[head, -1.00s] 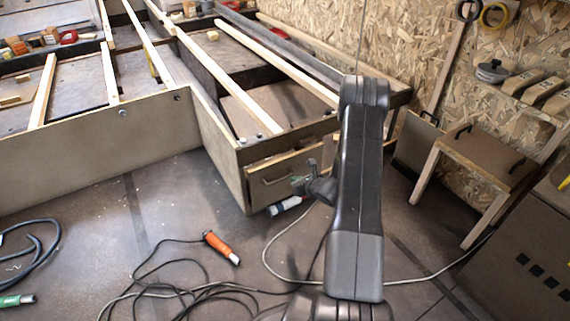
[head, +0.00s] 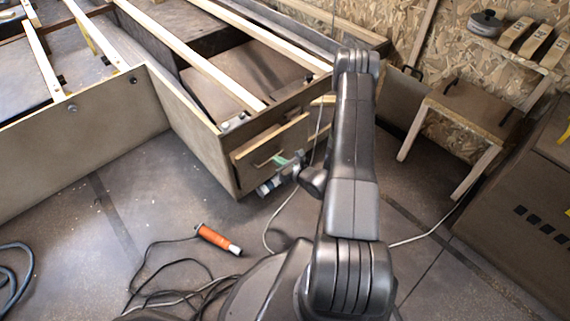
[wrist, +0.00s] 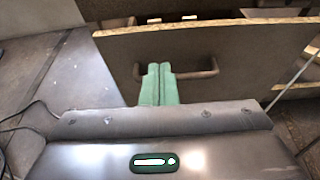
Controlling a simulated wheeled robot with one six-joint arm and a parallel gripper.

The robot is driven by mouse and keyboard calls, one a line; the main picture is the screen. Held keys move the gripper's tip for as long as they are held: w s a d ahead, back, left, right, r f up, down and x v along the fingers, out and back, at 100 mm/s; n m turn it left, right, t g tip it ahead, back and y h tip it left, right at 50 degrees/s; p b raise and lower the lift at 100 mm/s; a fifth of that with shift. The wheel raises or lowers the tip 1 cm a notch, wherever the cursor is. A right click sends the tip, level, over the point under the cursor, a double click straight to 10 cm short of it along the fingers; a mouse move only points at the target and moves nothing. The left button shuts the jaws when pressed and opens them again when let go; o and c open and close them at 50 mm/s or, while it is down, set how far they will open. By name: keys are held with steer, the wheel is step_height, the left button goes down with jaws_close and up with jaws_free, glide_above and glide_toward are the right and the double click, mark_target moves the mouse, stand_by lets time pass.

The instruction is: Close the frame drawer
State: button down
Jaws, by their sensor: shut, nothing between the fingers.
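The frame drawer (head: 262,152) is in the end of the wooden frame in the head view, with a bar handle on its front. In the wrist view the drawer front (wrist: 225,45) stands out from the frame, with a dark gap behind its top edge. Its handle (wrist: 205,72) runs across the front. My gripper (wrist: 158,84) has its green fingers shut together with nothing between them. They overlap the middle of the handle in the picture; I cannot tell whether they touch it. In the head view my gripper (head: 287,160) is small, just right of the handle, partly hidden by my arm.
An orange-handled tool (head: 217,239) and dark cables lie on the floor in front of the frame. A wooden stool (head: 470,112) stands at the right by a dark cabinet (head: 530,210). The floor left of the orange tool is mostly clear.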

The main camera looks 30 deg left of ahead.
mark_target(260, 147)
steer(key=x, duration=0.3)
steer(key=b+x, duration=0.1)
steer(key=x, duration=0.2)
steer(key=shift+w+a+r, duration=0.15)
steer(key=shift+w+a, duration=0.05)
steer(key=shift+a, duration=0.1)
steer(key=shift+w+a+b, duration=0.3)
steer(key=shift+a+b, duration=0.1)
steer(key=shift+a, duration=0.35)
